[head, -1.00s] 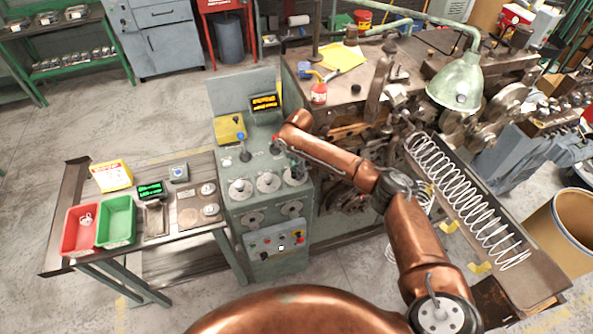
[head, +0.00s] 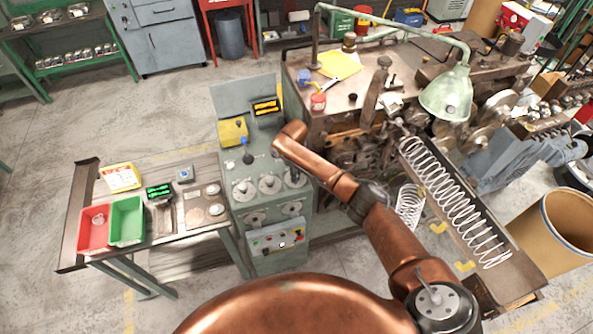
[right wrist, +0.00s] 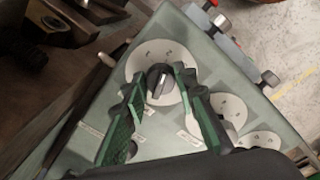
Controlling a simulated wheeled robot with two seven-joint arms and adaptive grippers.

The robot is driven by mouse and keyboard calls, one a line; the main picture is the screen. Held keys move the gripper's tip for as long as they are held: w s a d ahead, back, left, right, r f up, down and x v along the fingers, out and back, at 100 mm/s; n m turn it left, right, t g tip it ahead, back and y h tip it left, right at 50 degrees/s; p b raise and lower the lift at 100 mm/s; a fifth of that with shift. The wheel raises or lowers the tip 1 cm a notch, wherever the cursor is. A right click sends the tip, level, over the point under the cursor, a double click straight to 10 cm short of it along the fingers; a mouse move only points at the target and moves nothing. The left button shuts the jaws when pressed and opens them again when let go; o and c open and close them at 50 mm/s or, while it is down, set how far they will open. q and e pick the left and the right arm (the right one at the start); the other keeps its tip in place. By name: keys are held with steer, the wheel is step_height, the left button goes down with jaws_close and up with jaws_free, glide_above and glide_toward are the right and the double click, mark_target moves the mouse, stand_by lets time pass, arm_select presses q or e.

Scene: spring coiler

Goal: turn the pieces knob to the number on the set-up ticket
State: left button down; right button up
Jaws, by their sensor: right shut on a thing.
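The green control cabinet (head: 262,217) stands at the middle of the head view, with three white dials in a row on its sloped top. My right gripper (head: 293,176) is over the rightmost dial. In the right wrist view, the green fingers of my right gripper (right wrist: 161,86) are shut on a black knob (right wrist: 157,74) with a pale pointer line, in the middle of a white dial (right wrist: 140,60). The dial's numbers and the nearby labels are too small to read. I cannot pick out the set-up ticket with certainty. My left gripper is not in view.
Two other dials (right wrist: 229,108) lie beside the gripped one. A display (head: 266,107) with orange characters and a blue-topped lever (head: 246,148) stand behind. A side table (head: 178,240) with red and green bins is at left; the coiling machine (head: 350,105) is at right.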

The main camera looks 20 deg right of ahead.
steer(key=m+p, duration=0.1)
steer(key=m, duration=0.1)
steer(key=m+p, duration=0.1)
steer(key=m, duration=0.1)
steer(key=shift+a+m, duration=0.2)
steer(key=shift+m, duration=0.1)
steer(key=shift+m+p, duration=0.4)
steer(key=shift+m, duration=1.5)
steer(key=o, duration=1.2)
steer(key=shift+c, duration=0.2)
